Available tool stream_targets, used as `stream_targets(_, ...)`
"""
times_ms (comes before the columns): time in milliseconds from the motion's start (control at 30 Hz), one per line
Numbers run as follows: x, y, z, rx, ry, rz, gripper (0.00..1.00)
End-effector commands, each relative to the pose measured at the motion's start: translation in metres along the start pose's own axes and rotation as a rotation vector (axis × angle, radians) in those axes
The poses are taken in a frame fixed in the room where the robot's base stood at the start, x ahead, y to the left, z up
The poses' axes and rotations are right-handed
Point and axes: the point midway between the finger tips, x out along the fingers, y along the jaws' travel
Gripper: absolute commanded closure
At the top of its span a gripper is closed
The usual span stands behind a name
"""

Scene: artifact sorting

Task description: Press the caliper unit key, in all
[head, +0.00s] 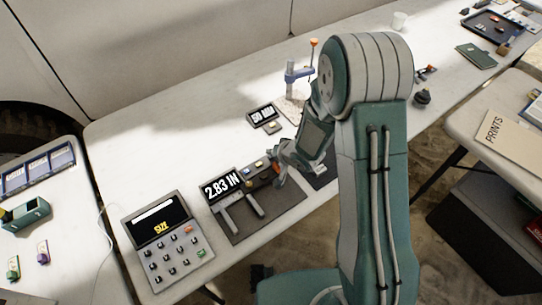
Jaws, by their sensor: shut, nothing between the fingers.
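The caliper (228,213) is a grey tool on a dark mat (282,205) on the white table. Its black display (221,187) reads "2.83 IN". Small coloured keys, among them a yellowish one (246,168), sit on a dark strip right of the display. I cannot read any key labels. My gripper (279,173) is shut and empty, at the right end of this strip, close to an orange part. Whether it touches anything is unclear. My arm hides the table to the right of it.
A keypad box (165,242) showing "SIZE" stands left of the mat.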

Motion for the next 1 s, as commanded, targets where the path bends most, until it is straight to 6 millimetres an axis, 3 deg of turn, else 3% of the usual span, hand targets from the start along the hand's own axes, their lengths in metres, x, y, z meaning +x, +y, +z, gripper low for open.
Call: stream_targets(1000,0.0070,0.0061,0.0061,0.000,0.000,0.000,1.00)
